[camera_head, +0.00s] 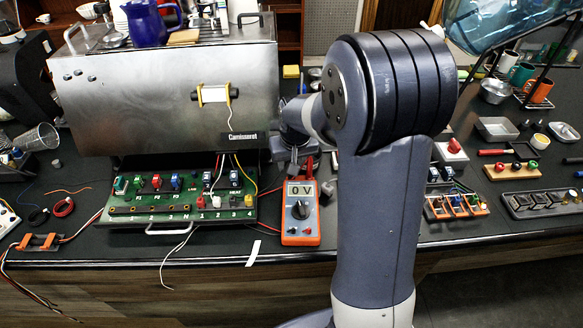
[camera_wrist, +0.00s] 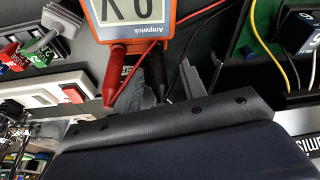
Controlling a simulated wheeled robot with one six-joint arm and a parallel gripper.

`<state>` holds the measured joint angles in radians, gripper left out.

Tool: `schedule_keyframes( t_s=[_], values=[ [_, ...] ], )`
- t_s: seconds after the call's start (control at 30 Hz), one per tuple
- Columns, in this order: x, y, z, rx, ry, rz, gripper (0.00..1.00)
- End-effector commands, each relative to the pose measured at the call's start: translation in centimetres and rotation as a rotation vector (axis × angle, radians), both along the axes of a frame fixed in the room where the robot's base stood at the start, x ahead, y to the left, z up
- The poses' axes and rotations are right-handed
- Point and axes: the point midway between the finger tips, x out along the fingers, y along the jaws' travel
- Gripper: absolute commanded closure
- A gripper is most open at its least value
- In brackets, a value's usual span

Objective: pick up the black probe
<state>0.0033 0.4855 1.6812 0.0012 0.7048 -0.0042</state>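The black probe (camera_wrist: 155,72) stands at the top end of the orange multimeter (camera_wrist: 158,37) in the wrist view, with a black lead running off it. The red probe (camera_wrist: 117,72) is close beside it on the left. The grey fingers of my gripper (camera_wrist: 168,88) are apart, one on each side of the black probe, with visible space between them. Whether either finger touches a probe is unclear. In the head view, the multimeter (camera_head: 301,212) reads 0 V, and my gripper (camera_head: 294,160) is just behind it; the black probe is hard to make out there.
The steel brewer (camera_head: 165,95) stands behind a green terminal board (camera_head: 180,209) with coloured connectors and wires, left of the multimeter. A white switch panel (camera_wrist: 58,94) is close to the red probe in the wrist view. Trays and parts (camera_head: 455,205) fill the bench right of my arm.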

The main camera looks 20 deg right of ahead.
Motion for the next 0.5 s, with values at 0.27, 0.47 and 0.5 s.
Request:
schedule_keyframes(
  t_s=[0.27,0.47,0.5],
  values=[
    [0.29,0.02,-1.13,0.0,-0.001,0.0,0.6],
    [0.3,0.02,-1.11,0.0,-0.001,0.0,0.67],
    [0.3,0.03,-1.11,0.0,-0.001,0.0,0.7]
  ],
)
